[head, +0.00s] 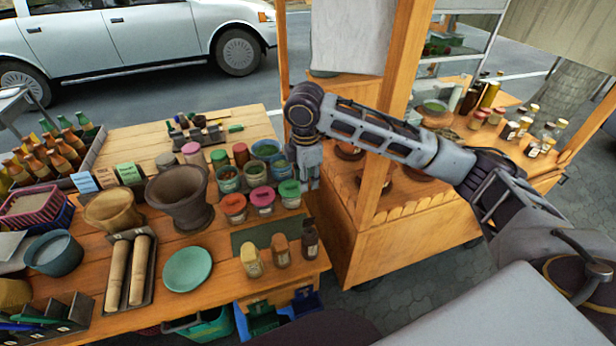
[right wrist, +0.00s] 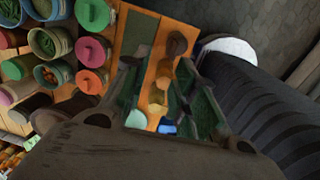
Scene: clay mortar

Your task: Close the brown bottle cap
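Three small bottles stand in a row at the table's front right in the head view: a yellow bottle with a pale cap (head: 250,261), a brown bottle with a brown cap (head: 281,251) and a dark bottle (head: 309,240). Whether the brown cap is fully closed is too small to tell. My right gripper (head: 308,178) points down beyond the dark bottle, near the table's right edge, apart from the bottles. My left gripper is out of view.
Jars with pink, red and green lids (head: 262,198) stand just left of my right gripper. A stone mortar (head: 181,196) and a green plate (head: 187,269) are farther left. A wooden stall post (head: 378,170) rises on the right. A dark green mat (head: 258,232) lies behind the bottles.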

